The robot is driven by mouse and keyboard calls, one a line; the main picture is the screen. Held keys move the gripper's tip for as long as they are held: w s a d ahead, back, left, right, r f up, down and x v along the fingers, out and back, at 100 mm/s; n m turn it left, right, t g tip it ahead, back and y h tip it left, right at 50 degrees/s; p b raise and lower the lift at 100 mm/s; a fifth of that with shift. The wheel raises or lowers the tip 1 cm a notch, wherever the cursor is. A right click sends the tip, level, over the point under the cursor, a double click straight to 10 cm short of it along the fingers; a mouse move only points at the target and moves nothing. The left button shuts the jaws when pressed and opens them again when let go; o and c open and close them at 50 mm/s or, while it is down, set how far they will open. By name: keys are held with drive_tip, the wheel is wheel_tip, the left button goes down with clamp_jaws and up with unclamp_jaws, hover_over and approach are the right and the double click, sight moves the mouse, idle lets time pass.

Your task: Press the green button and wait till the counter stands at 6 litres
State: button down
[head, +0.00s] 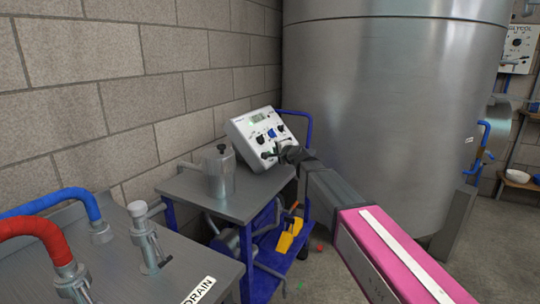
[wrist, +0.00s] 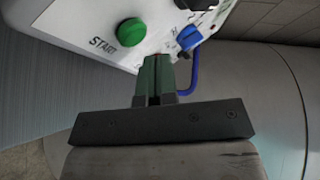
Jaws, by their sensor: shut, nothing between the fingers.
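A white control box (head: 258,135) with a small greenish display (head: 258,119) stands tilted on a grey-topped cart. I cannot read the counter figures on the display. In the wrist view a round green button (wrist: 131,32) sits on the white panel, beside the word START. My gripper (wrist: 154,58) is shut and empty, its fingertips close to the panel, below and to the right of the green button. I cannot tell whether the tips touch the panel. In the head view my gripper (head: 283,152) is at the box's lower right and hides part of its face.
A blue knob (wrist: 189,38) is on the panel close right of my fingertips. A metal canister (head: 219,172) stands on the cart (head: 240,204) left of the box. A large steel tank (head: 390,100) rises behind. A counter marked DRAIN (head: 198,291) with red and blue taps is at left.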

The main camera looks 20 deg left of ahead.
drive_tip(key=d+r, duration=0.3)
drive_tip(key=shift+s+d+r, duration=0.1)
drive_tip(key=shift+s+d, duration=0.05)
drive_tip(key=shift+d, duration=0.1)
idle(0.8)
drive_tip(key=s+d+f+n+g+h, duration=0.2)
drive_tip(key=d+f+h, duration=0.1)
drive_tip(key=d+f, duration=1.05)
drive_tip(key=s+d+f+n+g+h, duration=0.2)
drive_tip(key=d+f+n+g+h, duration=0.15)
drive_tip(key=d+f, duration=1.05)
drive_tip(key=s+d+f+g+h, duration=0.1)
drive_tip(key=s+d+f+h, duration=0.1)
drive_tip(key=s+d, duration=0.3)
drive_tip(key=s+d+f+n+g+h, duration=0.1)
drive_tip(key=s+d+f, duration=0.3)
drive_tip(key=d, duration=0.9)
drive_tip(key=s+d+f+g+h, duration=0.2)
drive_tip(key=s+d+f+g, duration=0.1)
drive_tip(key=s+d, duration=0.4)
drive_tip(key=d, duration=0.3)
drive_tip(key=shift+s+h, duration=0.15)
drive_tip(key=shift+h, duration=0.2)
drive_tip(key=shift+a, duration=0.15)
